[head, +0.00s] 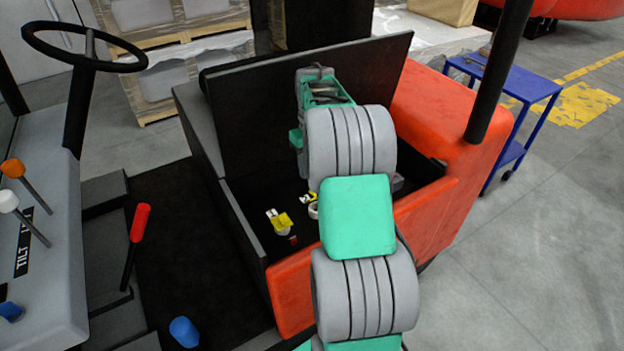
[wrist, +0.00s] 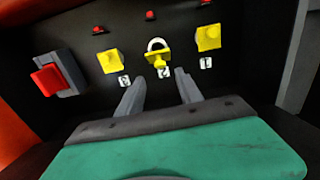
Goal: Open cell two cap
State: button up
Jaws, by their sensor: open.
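In the wrist view, three yellow caps sit in a row on a dark surface. The cell two cap (wrist: 158,60) is in the middle, beside a label that seems to read 2. A pale ring (wrist: 157,43) shows just behind it, and the cap looks tilted off this ring. The left cap (wrist: 110,62) and right cap (wrist: 208,38) look closed. My gripper (wrist: 160,79) is open and empty, its fingertips a little short of the middle cap, one to each side. In the head view my arm hides the fingers and part of the row.
A red knob (wrist: 47,79) on a grey block is left of the caps. Small red knobs line the far side. In the head view, the raised black lid (head: 300,110) and orange body wall (head: 430,210) enclose the compartment. A blue cart (head: 515,85) stands behind, right.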

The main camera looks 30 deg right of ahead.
jog(key=shift+r, duration=0.2)
jog(key=shift+s+d, duration=0.1)
jog(key=shift+d, duration=0.1)
jog(key=s+d+r+m+t, duration=0.1)
jog(key=s+d+r, duration=0.2)
jog(key=s+r, duration=0.35)
jog(key=w+a+f+t, duration=0.1)
jog(key=w+f, duration=0.1)
jog(key=f, duration=0.3)
jog(key=w+a+f+t, duration=0.1)
jog(key=w+f, duration=0.1)
jog(key=f, duration=0.2)
jog(key=w+a+f+n+t, duration=0.1)
jog(key=w+f, duration=0.1)
jog(key=f, duration=0.3)
jog(key=shift+a+f+t, duration=0.25)
jog(key=shift+f+t, duration=0.05)
jog(key=shift+s, duration=0.1)
